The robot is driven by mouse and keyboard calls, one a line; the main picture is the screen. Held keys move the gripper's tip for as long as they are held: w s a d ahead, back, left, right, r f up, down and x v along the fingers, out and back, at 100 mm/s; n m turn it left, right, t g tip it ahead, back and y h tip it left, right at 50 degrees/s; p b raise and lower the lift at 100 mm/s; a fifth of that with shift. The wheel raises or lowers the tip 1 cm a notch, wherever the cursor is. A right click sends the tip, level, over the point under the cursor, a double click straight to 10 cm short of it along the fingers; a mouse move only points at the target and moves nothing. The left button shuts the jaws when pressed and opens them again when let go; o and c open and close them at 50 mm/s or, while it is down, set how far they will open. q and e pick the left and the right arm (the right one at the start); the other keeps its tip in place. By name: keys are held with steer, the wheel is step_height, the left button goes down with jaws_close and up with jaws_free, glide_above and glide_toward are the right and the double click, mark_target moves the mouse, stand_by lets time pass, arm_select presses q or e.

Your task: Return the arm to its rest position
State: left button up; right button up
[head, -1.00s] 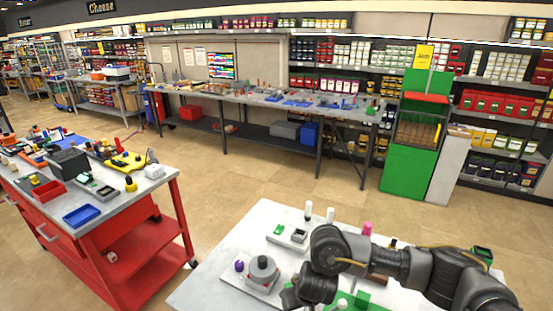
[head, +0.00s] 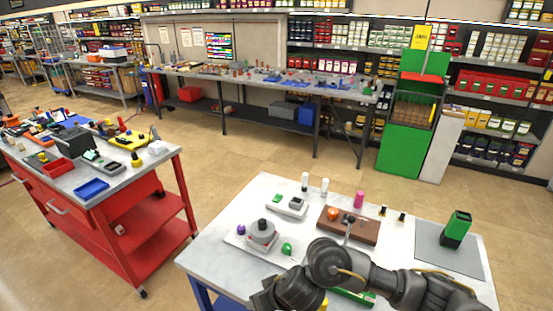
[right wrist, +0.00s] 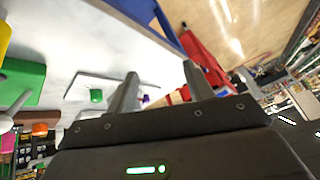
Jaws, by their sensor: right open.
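My right arm (head: 370,285) lies across the front of the white-topped work table (head: 215,262) in the head view, bent back toward me. Its gripper is out of the head view. In the right wrist view my right gripper (right wrist: 163,88) is open, with two grey fingers apart and nothing between them. The table's edge and a red cart (right wrist: 205,55) show beyond the fingers. A grey round pump-like part (head: 262,232) with a dark knob sits on a pale plate at the table's left, apart from the arm. My left gripper is not in view.
A brown block (head: 348,229) with an orange knob, a green-and-black device (head: 456,229) on a grey mat, and several small bottles stand on the table. A green ball (head: 286,249) lies close to my arm. Floor is clear between the table and the red cart (head: 120,225).

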steer(key=s+a+r+t+y, duration=0.2)
steer(key=s+r+y, duration=0.1)
steer(key=s, duration=0.1)
steer(key=s+d+f+m+g+h, duration=0.1)
steer(key=s+d+f+h, duration=0.2)
steer(key=s+d, duration=0.5)
steer(key=s+d+f+m+h, duration=0.2)
steer(key=s+d+f, duration=0.15)
steer(key=d, duration=0.85)
steer(key=s+d+f+m+g+h, duration=0.1)
steer(key=s+d+f+h, duration=0.15)
steer(key=s+d, duration=0.5)
step_height(320, 180, down, 36)
steer(key=s+d+r+g+b, duration=0.1)
steer(key=d+g+b, duration=0.15)
steer(key=b, duration=0.65)
arm_select(q)
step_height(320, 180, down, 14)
steer(key=b, duration=0.5)
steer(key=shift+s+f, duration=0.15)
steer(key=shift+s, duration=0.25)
arm_select(e)
steer(key=s+d+f, duration=0.3)
steer(key=s+f, duration=1.3)
steer(key=f, duration=0.4)
steer(key=shift+f+h, duration=0.35)
